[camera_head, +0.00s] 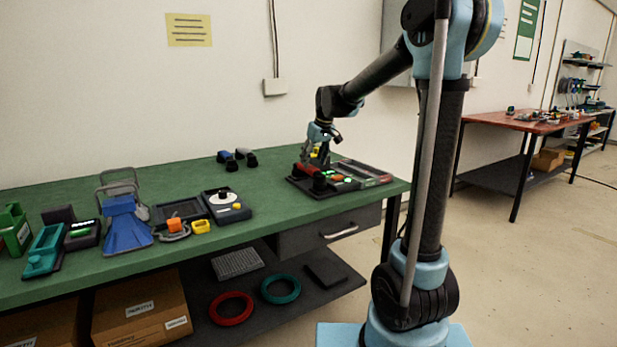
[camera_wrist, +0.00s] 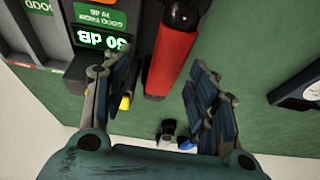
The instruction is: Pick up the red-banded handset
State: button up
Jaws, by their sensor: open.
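The red-banded handset (camera_wrist: 165,68) has a wide red grip and a black rounded end. In the wrist view it runs from the top edge down to between my fingers. In the head view its red part (camera_head: 303,168) shows at the left side of a dark phone station (camera_head: 345,188) on the green bench. My gripper (camera_wrist: 152,90) is open, with one finger on each side of the red band and a visible gap on the right. I cannot tell how high the fingertips are above it. In the head view my gripper (camera_head: 318,158) is over the station's back left.
A lit green display (camera_wrist: 100,39) sits close to my left finger, and a small yellow piece (camera_wrist: 125,103) is beside it. Two other handsets, blue (camera_head: 224,157) and dark (camera_head: 246,158), lie farther left on the bench. A white-dialled device (camera_head: 227,205) stands nearer the front.

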aim_at(309, 169)
jog(key=x, duration=0.2)
jog(key=a+x, duration=0.1)
jog(key=x, duration=0.1)
jog(key=shift+w+f, duration=0.1)
jog(key=shift+w+a+f, duration=0.1)
jog(key=shift+f, duration=0.3)
jog(key=shift+f, duration=0.25)
dwell(0.4)
jog(key=shift+c, duration=0.5)
grip_shut()
